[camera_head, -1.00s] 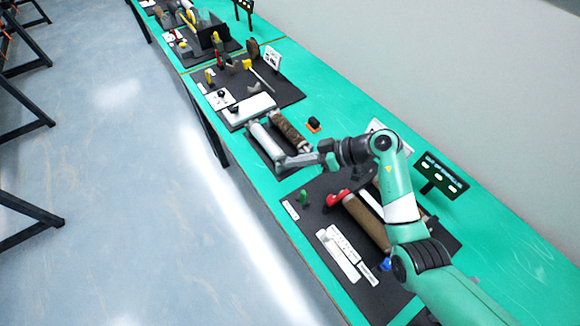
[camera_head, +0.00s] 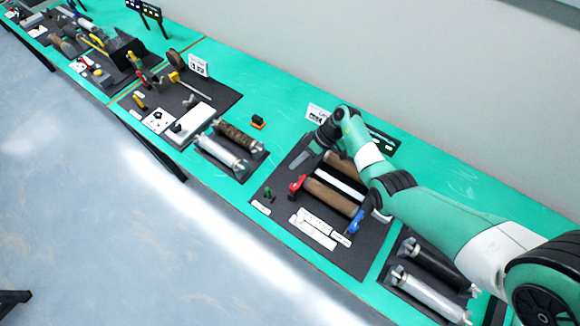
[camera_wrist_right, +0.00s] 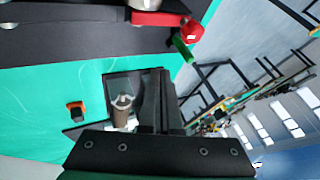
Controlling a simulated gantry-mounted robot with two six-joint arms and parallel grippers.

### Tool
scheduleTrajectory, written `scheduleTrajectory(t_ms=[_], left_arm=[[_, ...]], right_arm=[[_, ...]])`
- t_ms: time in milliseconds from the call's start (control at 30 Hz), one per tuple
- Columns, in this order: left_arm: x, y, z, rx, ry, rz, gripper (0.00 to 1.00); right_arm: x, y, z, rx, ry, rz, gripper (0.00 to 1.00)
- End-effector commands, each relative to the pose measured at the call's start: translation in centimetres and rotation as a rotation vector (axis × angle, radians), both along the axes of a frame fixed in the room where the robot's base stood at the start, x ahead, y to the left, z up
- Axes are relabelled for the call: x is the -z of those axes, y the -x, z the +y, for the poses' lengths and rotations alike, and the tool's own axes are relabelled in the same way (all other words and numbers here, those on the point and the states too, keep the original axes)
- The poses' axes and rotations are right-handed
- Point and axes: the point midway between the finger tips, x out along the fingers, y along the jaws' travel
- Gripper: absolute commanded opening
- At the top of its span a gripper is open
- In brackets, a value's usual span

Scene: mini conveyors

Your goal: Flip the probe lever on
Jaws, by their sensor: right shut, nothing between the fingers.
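My right gripper (camera_head: 299,160) is shut and empty above the far left part of a dark board with brown rollers (camera_head: 330,195). In the right wrist view its black fingers (camera_wrist_right: 156,90) are together and touch nothing I can see. A red lever (camera_head: 297,184) sits at the rollers' left end and also shows in the right wrist view (camera_wrist_right: 165,20). A small green lever (camera_head: 268,194) stands at the board's left edge and shows in the wrist view (camera_wrist_right: 182,48). A blue lever (camera_head: 355,222) is at the right end. Which is the probe lever I cannot tell. My left gripper is out of view.
A board with a silver roller (camera_head: 222,153) lies to the left, with an orange-and-black block (camera_head: 258,122) behind it. Another roller pair (camera_head: 430,290) lies to the right. White labels (camera_head: 312,232) line the board's front. A wall runs behind the green table (camera_head: 270,85).

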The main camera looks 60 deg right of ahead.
Motion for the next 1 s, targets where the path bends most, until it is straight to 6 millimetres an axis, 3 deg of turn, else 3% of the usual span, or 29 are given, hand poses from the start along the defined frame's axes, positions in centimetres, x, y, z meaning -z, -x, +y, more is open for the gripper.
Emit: scheduleTrajectory(t_ms=[33,367,433,600,1000], left_arm=[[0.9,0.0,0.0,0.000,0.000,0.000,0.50],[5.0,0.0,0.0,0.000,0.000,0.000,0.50],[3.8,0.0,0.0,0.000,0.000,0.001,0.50],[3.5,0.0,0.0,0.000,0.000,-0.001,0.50],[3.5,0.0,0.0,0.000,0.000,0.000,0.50]], right_arm=[[1.3,-0.3,0.5,-0.003,-0.002,0.003,0.00],[7.2,-3.1,3.9,-0.003,-0.001,0.001,0.00],[6.3,-3.0,5.2,-0.005,0.000,0.001,0.00],[6.4,-3.0,7.3,-0.003,0.000,0.001,0.00],[6.4,-3.0,7.8,-0.001,0.001,0.000,0.00]])
